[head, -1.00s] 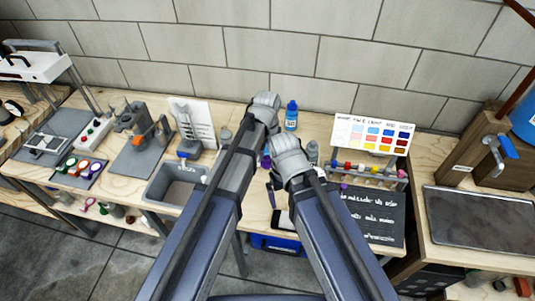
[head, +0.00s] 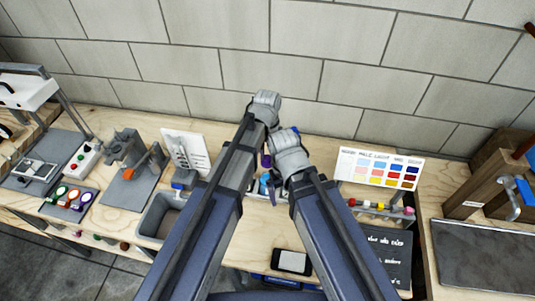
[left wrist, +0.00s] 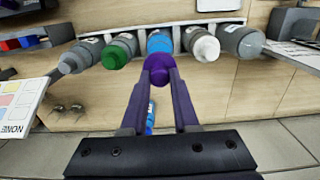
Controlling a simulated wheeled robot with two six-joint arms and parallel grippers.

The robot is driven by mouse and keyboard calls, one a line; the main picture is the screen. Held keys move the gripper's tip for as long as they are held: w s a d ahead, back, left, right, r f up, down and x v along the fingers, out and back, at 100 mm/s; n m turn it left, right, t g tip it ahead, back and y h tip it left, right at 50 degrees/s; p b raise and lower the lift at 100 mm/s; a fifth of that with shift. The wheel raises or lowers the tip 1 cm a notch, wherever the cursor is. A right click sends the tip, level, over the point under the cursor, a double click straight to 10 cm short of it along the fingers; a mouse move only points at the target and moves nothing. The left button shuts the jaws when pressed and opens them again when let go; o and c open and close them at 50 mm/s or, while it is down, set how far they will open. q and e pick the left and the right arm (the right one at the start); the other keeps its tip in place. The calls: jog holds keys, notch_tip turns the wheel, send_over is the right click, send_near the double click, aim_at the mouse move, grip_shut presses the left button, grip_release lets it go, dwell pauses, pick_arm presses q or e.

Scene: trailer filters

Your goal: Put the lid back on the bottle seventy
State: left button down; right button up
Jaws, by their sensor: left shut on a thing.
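In the left wrist view my left gripper (left wrist: 160,80) is shut on a round purple lid (left wrist: 160,70). Beyond the lid, in line with it, is a light blue bottle (left wrist: 160,42) in the middle of a row. I cannot tell whether lid and bottle touch. A number on that bottle cannot be read. In the head view my left gripper (head: 266,161) shows only as a bit of purple between the arms, with light blue beside it. My right wrist hides most of that spot. My right gripper's fingers are hidden behind its arm.
Beside the blue bottle stand a green bottle (left wrist: 116,54), a white bottle (left wrist: 203,44) and grey bottles (left wrist: 238,42). The bench holds a sink (head: 155,215), a phone (head: 292,262) and a colour chart (head: 385,168).

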pick_arm(q)
jog(key=shift+s+r, duration=0.15)
jog(key=shift+f+b, duration=0.35)
jog(key=shift+f, duration=0.05)
notch_tip(320, 180, down, 6)
jog(key=b, duration=0.5)
jog(key=shift+r+b, duration=0.15)
jog(key=shift+b, duration=0.25)
dwell(1.4)
jog(key=shift+c, duration=0.6)
grip_release()
dwell(0.4)
